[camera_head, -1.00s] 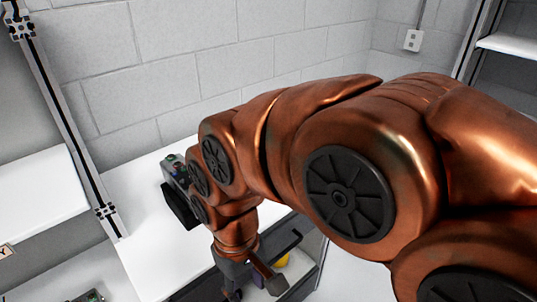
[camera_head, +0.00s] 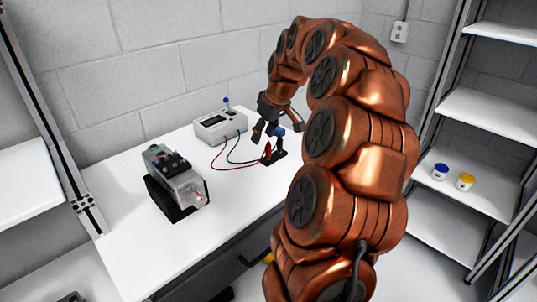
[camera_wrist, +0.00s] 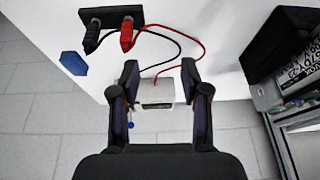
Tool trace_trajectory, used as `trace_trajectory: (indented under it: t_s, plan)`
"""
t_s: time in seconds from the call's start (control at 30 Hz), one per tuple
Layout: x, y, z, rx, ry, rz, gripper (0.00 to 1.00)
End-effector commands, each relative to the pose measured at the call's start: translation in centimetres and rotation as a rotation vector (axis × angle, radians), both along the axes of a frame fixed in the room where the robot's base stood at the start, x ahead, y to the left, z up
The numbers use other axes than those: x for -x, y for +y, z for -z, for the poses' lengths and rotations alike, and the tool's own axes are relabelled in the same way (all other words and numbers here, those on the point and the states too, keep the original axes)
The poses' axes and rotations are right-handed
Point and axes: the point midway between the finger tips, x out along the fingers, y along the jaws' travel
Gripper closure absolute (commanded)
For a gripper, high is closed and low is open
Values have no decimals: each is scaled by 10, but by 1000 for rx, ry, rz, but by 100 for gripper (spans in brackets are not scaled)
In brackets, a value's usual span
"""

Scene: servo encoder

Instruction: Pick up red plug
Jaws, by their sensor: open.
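The red plug (camera_wrist: 127,35) sits in a small black holder (camera_wrist: 152,17) at the top of the wrist view, beside a black plug (camera_wrist: 92,38). A red wire runs from it to a light grey box. In the head view the red plug (camera_head: 267,152) stands near the table's right edge, just below my gripper (camera_head: 266,130). In the wrist view my gripper (camera_wrist: 160,78) is open and empty, its two dark fingers spread wide. The red plug lies beyond the left fingertip, apart from the fingers.
The grey box (camera_head: 221,125) with a blue-topped lever stands at the table's back. A grey machine on a black base (camera_head: 177,184) stands on the left of the white table (camera_head: 240,200). A blue piece (camera_wrist: 73,63) shows near the plugs. Shelves with two small tubs (camera_head: 453,176) are at right.

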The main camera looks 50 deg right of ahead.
Motion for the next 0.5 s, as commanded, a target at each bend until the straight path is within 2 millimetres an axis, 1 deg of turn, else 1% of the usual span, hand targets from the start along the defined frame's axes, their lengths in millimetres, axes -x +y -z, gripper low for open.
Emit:
trace_trajectory:
  t_s: [0.03, 0.1, 0.2, 0.3, 0.5]
  plan:
    - [1, -17, 5, 6, -8, 14, 54]
    - [3, -32, 5, 16, -18, 27, 54]
    - [4, -43, 7, 24, -23, 33, 54]
    - [1, -46, 13, 26, -25, 34, 54]
    - [-5, -44, 30, 22, -21, 33, 54]
